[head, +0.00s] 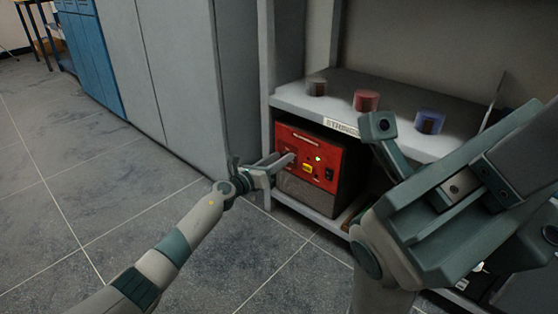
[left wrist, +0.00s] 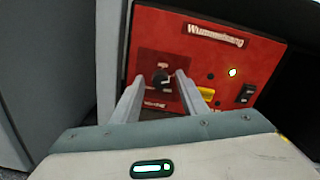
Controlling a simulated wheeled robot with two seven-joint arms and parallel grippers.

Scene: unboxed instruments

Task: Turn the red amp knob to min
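The red amp (head: 312,160) sits on the lower shelf, its red front facing the aisle. It also shows in the left wrist view (left wrist: 212,55), with a name label, a lit yellow-white lamp and a black switch. Its knob (left wrist: 160,79) is black, on a darker red panel with small markings too small to read. My left gripper (head: 277,163) is at the left part of the amp front. In the left wrist view its fingers (left wrist: 160,77) stand on either side of the knob, with a gap visible on each side. My right gripper's fingertips are not clear; its arm fills the right foreground.
Grey cabinets (head: 170,80) stand left of the shelf unit. The tiled floor (head: 60,200) at left is clear.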

